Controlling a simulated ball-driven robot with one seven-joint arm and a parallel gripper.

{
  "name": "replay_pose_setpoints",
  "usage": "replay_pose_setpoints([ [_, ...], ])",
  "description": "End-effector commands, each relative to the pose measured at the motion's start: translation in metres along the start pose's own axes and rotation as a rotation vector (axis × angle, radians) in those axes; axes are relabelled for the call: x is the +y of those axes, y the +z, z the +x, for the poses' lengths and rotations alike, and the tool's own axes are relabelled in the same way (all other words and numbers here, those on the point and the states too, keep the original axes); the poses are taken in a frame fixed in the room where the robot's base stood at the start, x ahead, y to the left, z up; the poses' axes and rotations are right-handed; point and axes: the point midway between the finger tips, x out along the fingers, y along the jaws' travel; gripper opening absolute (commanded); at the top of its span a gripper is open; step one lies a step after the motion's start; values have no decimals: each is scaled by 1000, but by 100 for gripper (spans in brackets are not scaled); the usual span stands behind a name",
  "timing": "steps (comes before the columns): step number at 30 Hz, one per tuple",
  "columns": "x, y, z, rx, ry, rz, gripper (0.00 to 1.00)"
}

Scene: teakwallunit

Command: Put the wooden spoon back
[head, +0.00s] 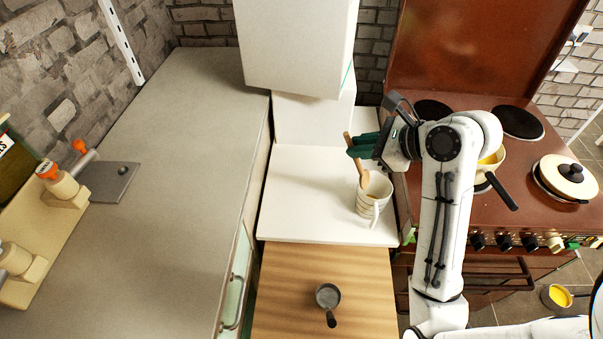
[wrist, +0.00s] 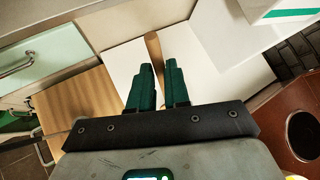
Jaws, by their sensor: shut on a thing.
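The wooden spoon (head: 362,174) is nearly upright, with its lower end at the mouth of a pale ringed mug (head: 368,207). My gripper (head: 353,147) has its green fingers shut on the upper part of the spoon's handle, above and behind the mug. In the wrist view the spoon (wrist: 153,45) shows between the two green fingertips (wrist: 158,72). The spoon's lower end is hidden by the mug, so I cannot tell how deep it sits. The mug stands upright on the white counter (head: 300,205), with its handle toward the front.
A brown stove (head: 440,75) stands right of the counter, with a yellow pan (head: 492,160) and a lidded pot (head: 567,178). A small dark pan (head: 328,297) lies on the wooden surface (head: 280,270) in front. A white cabinet (head: 296,45) hangs behind. The grey worktop (head: 180,180) has free room.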

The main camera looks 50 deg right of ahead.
Motion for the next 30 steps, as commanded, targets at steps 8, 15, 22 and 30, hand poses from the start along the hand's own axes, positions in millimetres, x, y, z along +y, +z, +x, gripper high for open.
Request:
replay_pose_setpoints([
  [8, -1, 16, 67, 1, 5, -2, 0],
  [15, 3, 9, 121, 2, 3, 0, 0],
  [22, 6, 5, 145, 0, 0, -1, 0],
  [30, 13, -16, 167, 3, 0, 2, 0],
])
